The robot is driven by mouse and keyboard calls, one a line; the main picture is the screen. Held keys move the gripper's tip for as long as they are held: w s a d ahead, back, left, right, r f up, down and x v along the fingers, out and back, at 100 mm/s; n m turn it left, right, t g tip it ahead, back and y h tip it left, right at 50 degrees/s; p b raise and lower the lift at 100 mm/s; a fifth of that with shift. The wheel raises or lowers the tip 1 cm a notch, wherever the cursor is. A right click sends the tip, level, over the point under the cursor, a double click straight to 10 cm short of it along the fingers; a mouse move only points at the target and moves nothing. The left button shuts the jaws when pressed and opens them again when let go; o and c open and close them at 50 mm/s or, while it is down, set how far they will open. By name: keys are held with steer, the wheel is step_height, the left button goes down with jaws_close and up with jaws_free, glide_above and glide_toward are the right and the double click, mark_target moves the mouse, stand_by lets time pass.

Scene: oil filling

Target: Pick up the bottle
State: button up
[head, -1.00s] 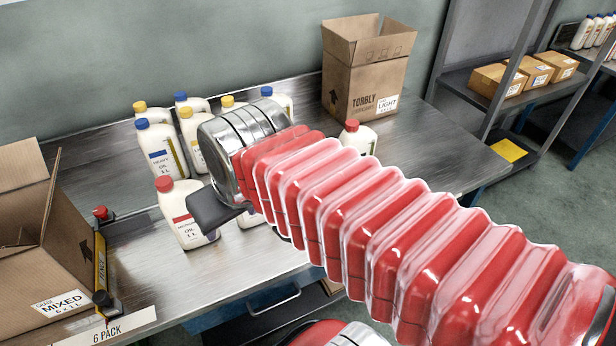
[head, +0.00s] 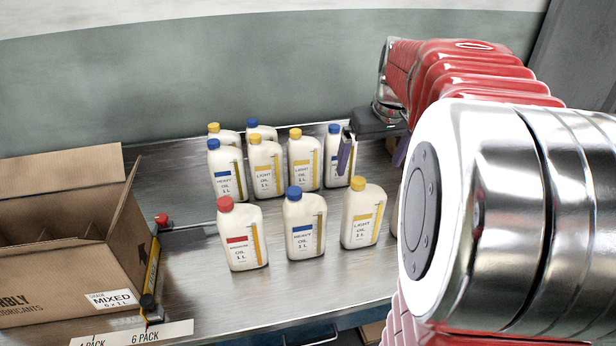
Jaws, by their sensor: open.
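Several white oil bottles stand upright on the metal table. The front row has a red-capped bottle (head: 240,236), a blue-capped heavy oil bottle (head: 304,228) and a yellow-capped light oil bottle (head: 361,217). Behind them stand a blue-capped heavy oil bottle (head: 226,174), two yellow-capped light oil bottles (head: 264,168) (head: 302,162) and a blue-capped bottle (head: 333,158) at the back right. My gripper (head: 372,162) is open, at the right of this back group. One finger overlaps the right side of the back right bottle; I cannot tell whether it touches.
An open cardboard box (head: 60,265) marked MIXED stands at the left, with a red-knobbed rail and a 6 PACK sign (head: 150,332) beside it. The table (head: 190,285) is bare between the box and the front bottles. My arm hides the right side.

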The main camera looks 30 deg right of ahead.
mark_target(366, 186)
steer(key=shift+d+f, duration=0.15)
steer(key=shift+d, duration=0.7)
steer(key=x, duration=0.8)
steer(key=shift+f, duration=0.3)
steer(key=shift+w+d+x, duration=0.1)
steer(key=shift+d+x, duration=0.05)
steer(key=shift+x, duration=1.15)
steer(key=shift+w+d+x, duration=0.15)
steer(key=shift+x, duration=1.2)
steer(key=shift+c, duration=0.4)
